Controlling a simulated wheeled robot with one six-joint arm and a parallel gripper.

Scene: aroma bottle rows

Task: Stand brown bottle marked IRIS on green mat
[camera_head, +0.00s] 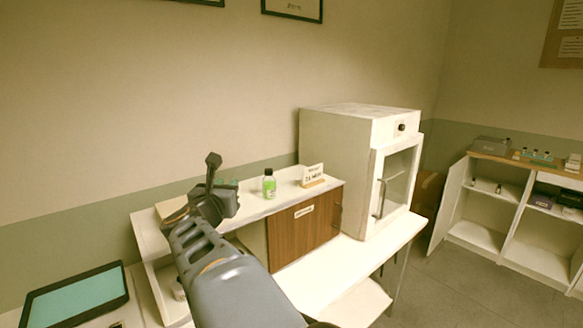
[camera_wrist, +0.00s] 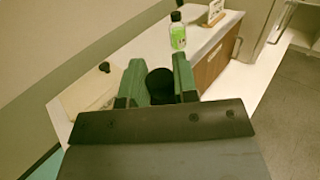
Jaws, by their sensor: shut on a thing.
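My gripper (camera_head: 216,190) is raised in front of the white shelf unit; it also shows in the wrist view (camera_wrist: 158,78). Its two fingers are shut on a bottle, of which the wrist view shows only a round black top (camera_wrist: 160,86). The bottle's colour and label are hidden, so I cannot read IRIS. A teal-green mat (camera_head: 78,300) with a dark border lies at the lower left in the head view, apart from my gripper. A strip of teal (camera_wrist: 46,166) shows at the lower left of the wrist view.
A bright green bottle (camera_head: 269,184) with a black cap stands on the shelf unit top, beside a small sign (camera_head: 312,175). A white oven-like cabinet (camera_head: 345,160) stands to the right. A dark knob (camera_wrist: 104,67) shows left of my fingers in the wrist view.

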